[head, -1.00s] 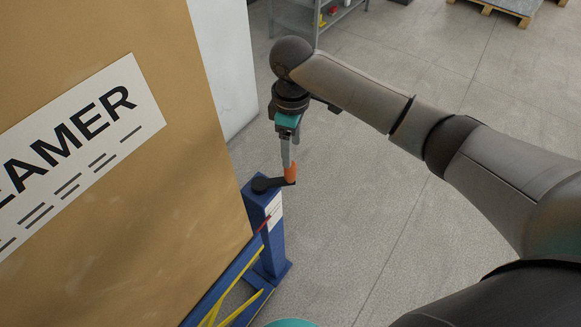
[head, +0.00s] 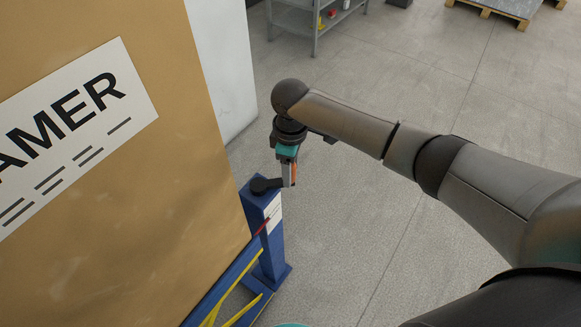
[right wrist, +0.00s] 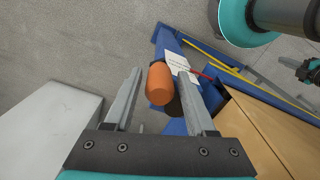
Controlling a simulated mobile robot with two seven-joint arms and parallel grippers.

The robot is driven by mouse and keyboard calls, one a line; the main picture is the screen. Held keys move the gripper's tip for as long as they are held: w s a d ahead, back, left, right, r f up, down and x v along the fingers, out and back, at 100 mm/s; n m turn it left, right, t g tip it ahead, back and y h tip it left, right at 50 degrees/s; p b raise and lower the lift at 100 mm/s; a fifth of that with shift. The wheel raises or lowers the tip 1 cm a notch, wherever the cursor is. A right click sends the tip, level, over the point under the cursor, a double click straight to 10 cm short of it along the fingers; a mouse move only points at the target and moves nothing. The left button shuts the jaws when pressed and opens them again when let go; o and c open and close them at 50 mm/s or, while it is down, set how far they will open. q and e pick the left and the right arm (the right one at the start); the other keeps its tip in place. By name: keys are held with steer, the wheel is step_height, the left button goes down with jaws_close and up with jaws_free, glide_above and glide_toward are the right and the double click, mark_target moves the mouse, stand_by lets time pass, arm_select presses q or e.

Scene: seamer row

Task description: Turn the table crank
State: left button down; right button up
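The table crank has a dark arm (head: 264,185) on top of a blue post (head: 264,222) and an upright orange handle. In the right wrist view the orange handle (right wrist: 159,84) stands between the two grey fingers, closer to the right finger, with a gap to the left one. My right gripper (head: 289,175) is open around the handle, and its fingers partly hide the handle in the head view. A dark and teal part at the right edge of the right wrist view looks like my left gripper (right wrist: 310,70); its fingers are unclear.
A large brown cardboard box (head: 170,170) with a white label stands just left of the post. Blue and yellow table framework (head: 232,290) runs below it. A pale grey block (head: 224,70) and a shelf (head: 303,18) stand behind. The floor right of the post is clear.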

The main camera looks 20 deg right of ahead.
jaws_close()
stand_by(1.1)
